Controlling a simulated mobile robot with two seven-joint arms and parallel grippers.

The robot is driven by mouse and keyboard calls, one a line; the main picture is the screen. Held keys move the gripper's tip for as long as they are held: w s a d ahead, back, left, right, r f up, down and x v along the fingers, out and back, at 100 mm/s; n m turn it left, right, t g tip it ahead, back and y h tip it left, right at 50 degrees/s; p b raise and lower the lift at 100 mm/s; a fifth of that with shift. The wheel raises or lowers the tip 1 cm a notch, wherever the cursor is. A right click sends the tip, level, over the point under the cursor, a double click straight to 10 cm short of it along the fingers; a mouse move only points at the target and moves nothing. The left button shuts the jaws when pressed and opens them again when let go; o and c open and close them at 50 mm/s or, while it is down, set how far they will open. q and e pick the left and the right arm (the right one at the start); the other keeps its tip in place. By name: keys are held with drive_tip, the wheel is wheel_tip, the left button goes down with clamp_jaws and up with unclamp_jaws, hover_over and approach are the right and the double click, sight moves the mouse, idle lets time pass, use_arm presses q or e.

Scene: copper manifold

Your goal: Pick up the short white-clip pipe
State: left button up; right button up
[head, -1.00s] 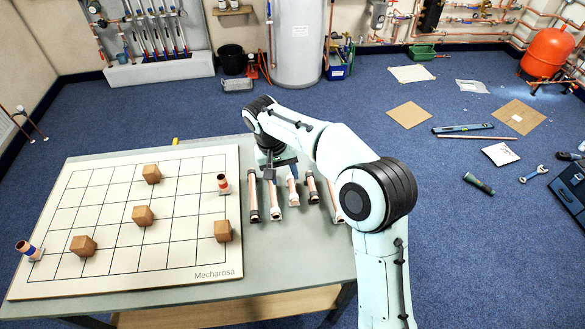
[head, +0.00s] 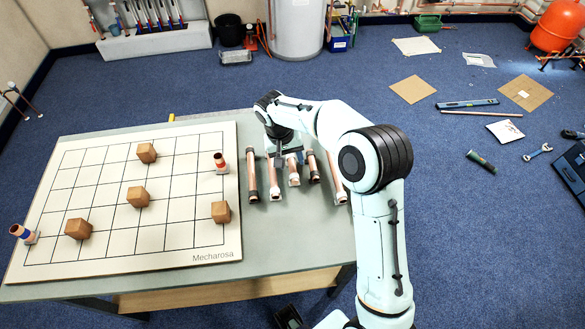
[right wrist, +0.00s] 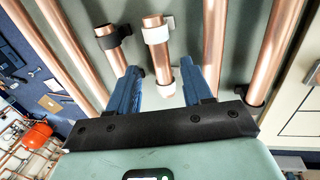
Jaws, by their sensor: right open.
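The short white-clip pipe (head: 293,171) is a short copper tube with white clips, in the row of pipes on the right part of the table. It also shows in the right wrist view (right wrist: 157,50), lying lengthwise between two blue fingers. My right gripper (right wrist: 160,70) is open, with one finger on each side of the near end of this pipe. I cannot tell its exact height above the pipe. In the head view the right gripper (head: 287,156) is over the far part of the row, partly hidden by its own arm. My left gripper is not seen.
A short black-clip pipe (head: 313,167) lies close to the right, and a long white-clip pipe (head: 274,181) to the left. More long pipes lie at both ends of the row. A gridded board (head: 110,241) with wooden cubes fills the table's left.

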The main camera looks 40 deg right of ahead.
sight(292, 165)
drive_tip(key=f, duration=0.4)
drive_tip(key=shift+s+d+f, duration=0.1)
drive_tip(key=shift+d+f, duration=0.15)
drive_tip(key=shift+d, duration=0.1)
clamp_jaws()
drive_tip(key=shift+r, duration=0.1)
